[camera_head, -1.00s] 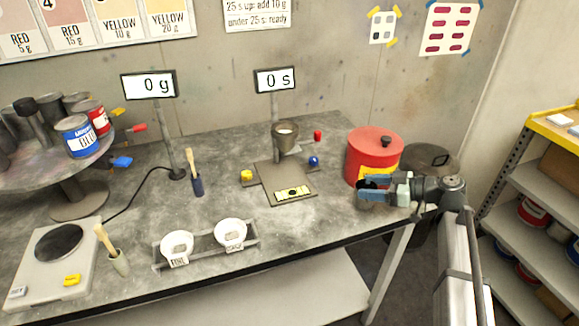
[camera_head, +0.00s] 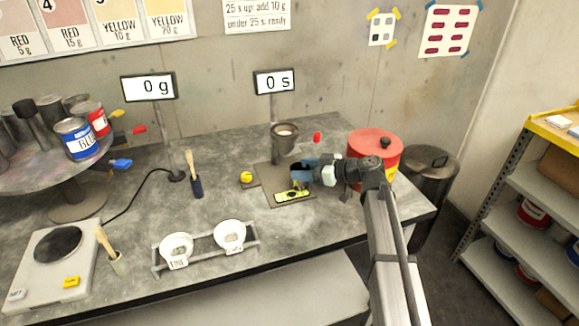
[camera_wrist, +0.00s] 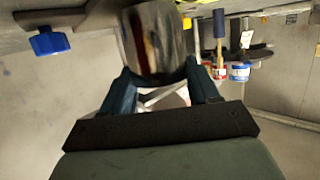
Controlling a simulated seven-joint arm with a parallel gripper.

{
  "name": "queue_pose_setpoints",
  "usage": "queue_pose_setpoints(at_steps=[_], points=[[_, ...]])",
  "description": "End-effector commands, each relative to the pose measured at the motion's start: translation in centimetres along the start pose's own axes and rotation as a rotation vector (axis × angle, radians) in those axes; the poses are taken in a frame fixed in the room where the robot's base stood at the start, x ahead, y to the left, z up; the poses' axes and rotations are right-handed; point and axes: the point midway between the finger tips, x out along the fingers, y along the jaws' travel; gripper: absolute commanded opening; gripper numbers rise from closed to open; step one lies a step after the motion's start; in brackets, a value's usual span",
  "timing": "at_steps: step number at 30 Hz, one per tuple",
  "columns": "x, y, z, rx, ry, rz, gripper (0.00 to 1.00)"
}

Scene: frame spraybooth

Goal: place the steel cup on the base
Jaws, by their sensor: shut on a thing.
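The steel cup (camera_wrist: 153,40) is a shiny metal cylinder between my two blue fingers in the wrist view. My gripper (camera_wrist: 160,72) is shut on it. In the head view my gripper (camera_head: 301,173) is over the right part of the base (camera_head: 268,182), a flat grey-brown plate with a yellow label (camera_head: 292,195). There the cup shows only as a dark patch, mostly hidden by the fingers. I cannot tell whether the cup touches the base.
A stand holds a filled cup (camera_head: 285,137) above the base's back. A red canister (camera_head: 385,144) is close behind my wrist. A yellow knob (camera_head: 246,177) is left of the base, a red one (camera_head: 317,137) behind. Two white dishes (camera_head: 230,235) sit in front.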

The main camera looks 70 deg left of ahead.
Motion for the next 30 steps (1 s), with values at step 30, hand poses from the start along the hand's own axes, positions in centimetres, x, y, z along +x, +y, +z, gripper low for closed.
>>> queue_pose_setpoints(at_steps=[30], points=[[5.0, 0.0, -0.6, 0.001, 0.0, 0.0, 0.25]])
